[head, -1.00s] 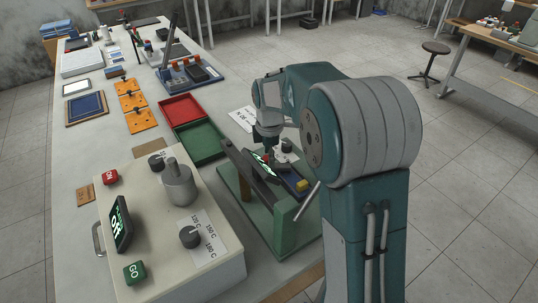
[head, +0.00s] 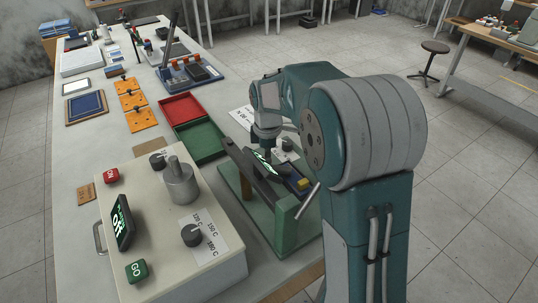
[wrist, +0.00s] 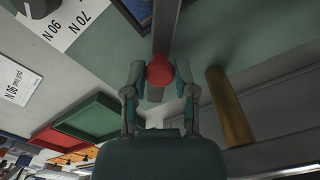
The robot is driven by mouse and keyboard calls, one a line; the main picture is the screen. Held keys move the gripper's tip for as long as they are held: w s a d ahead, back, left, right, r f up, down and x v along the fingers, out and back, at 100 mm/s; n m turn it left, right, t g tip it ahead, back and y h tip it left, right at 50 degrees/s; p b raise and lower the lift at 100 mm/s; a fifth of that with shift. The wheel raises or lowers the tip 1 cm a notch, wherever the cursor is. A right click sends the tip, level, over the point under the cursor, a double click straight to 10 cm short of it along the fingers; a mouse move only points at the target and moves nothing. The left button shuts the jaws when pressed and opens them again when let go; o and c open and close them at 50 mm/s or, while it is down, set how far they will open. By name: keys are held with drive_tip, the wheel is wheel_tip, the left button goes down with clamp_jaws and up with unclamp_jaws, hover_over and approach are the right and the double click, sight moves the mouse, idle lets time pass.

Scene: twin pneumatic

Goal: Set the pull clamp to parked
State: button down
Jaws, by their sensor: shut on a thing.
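In the head view, my gripper (head: 267,150) is over the green fixture (head: 242,205) on the bench's right side. The knob is hidden there behind the gripper and the dark sloping bar of the fixture.
A cream control box (head: 160,260) with knobs and GO button stands left of the fixture. Red (head: 182,107) and green (head: 200,140) trays lie behind it. A brass-coloured post (wrist: 230,108) stands close right of my fingers. A yellow block (head: 303,183) sits on the fixture.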

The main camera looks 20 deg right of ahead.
drive_tip(key=shift+s+a+m, duration=0.45)
drive_tip(key=shift+m, duration=0.6)
drive_tip(key=shift+s+a+m, duration=0.4)
drive_tip(key=shift+s+m, duration=0.05)
drive_tip(key=shift+m, duration=0.6)
drive_tip(key=shift+r, duration=0.1)
drive_tip(key=shift+c, duration=2.1)
unclamp_jaws()
drive_tip(key=shift+a, duration=0.1)
drive_tip(key=shift+a, duration=0.1)
wheel_tip(320, 180, up, 12)
